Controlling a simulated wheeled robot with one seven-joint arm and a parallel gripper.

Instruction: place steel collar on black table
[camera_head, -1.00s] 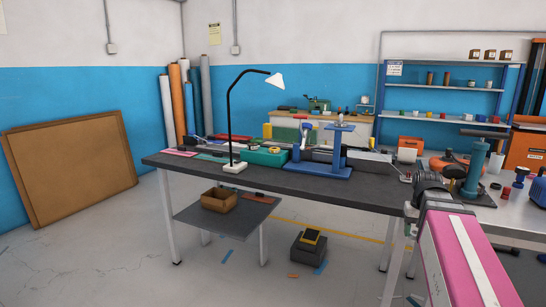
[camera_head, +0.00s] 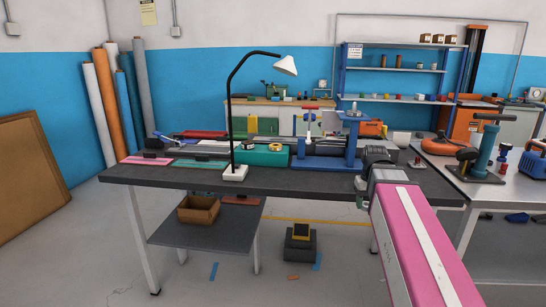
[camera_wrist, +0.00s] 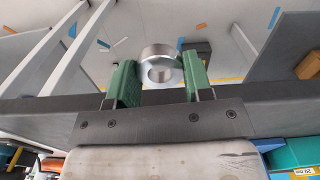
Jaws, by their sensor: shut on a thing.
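The steel collar (camera_wrist: 160,66) is a shiny silver ring with a round hole, seen in the wrist view. My gripper (camera_wrist: 160,72) has green fingers and is shut on the collar, which sits between the fingertips with its hole facing the camera. The black table (camera_head: 290,184) is the long dark workbench across the middle of the head view. In the head view my pink arm reaches toward the table's right part; the fingers and collar cannot be made out there. In the wrist view, floor and table legs show behind the collar.
A black lamp with white base (camera_head: 235,173) stands on the table. Behind it are a teal box (camera_head: 262,157) and a blue press-like stand (camera_head: 335,160). Pink and green mats lie at the left. A metal bench (camera_head: 500,190) stands right. The table's front strip looks clear.

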